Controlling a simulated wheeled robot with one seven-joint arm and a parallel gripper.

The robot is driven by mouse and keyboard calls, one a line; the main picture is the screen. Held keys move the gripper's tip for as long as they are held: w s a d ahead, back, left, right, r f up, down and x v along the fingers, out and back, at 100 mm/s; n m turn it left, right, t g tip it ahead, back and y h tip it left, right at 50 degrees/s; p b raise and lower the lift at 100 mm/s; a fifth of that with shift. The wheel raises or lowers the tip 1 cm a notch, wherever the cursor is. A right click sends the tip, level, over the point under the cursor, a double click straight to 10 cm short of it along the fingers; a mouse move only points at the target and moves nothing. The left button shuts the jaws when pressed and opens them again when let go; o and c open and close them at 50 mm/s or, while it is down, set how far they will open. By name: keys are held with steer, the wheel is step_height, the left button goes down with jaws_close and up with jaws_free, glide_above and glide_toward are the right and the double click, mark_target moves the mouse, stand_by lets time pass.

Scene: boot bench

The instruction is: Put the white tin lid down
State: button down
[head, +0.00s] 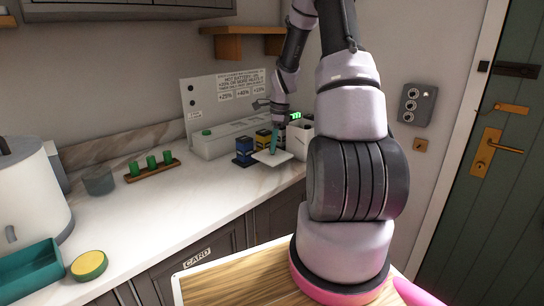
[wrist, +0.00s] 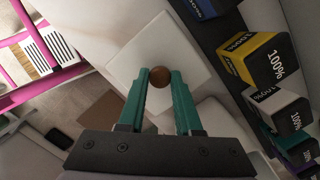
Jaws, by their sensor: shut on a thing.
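The white tin lid (head: 271,158) is a square, flat plate with a round brown knob (wrist: 160,76) in its middle. My gripper (head: 274,147) has teal fingers, and they are shut on the knob from both sides. In the wrist view my gripper (wrist: 159,82) covers the near part of the lid (wrist: 150,45). In the head view the lid is at the right end of the pale counter (head: 190,205), near its front edge. I cannot tell whether its underside touches the counter.
Blue (head: 244,152) and yellow (head: 263,139) battery blocks stand close behind the lid, with a white block (head: 300,136) to the right. The middle counter is clear.

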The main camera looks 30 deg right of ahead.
steer(key=shift+f, duration=1.95)
steer(key=shift+f, duration=0.1)
steer(key=c, duration=0.6)
jaws_free()
steer(key=shift+d, duration=0.1)
step_height(320, 180, up, 12)
steer(key=d, duration=0.2)
step_height(320, 180, up, 9)
steer(key=n+t, duration=0.1)
steer(key=n, duration=0.3)
glide_above(278, 154)
steer(key=s+a, duration=0.4)
steer(key=a, duration=0.1)
steer(key=s+a+r+n+t, duration=0.1)
steer(key=s+a+r+n, duration=0.3)
steer(key=s, duration=0.3)
steer(key=s+a+r+n+t, duration=0.2)
steer(key=s+a+r+n, duration=0.2)
steer(key=s, duration=0.4)
steer(key=s+a+r+n+t, duration=0.2)
steer(key=s+a+r+n, duration=0.2)
steer(key=s+n, duration=0.3)
steer(key=shift+s+a+r, duration=0.2)
steer(key=shift+s+r, duration=0.1)
steer(key=shift+r, duration=0.45)
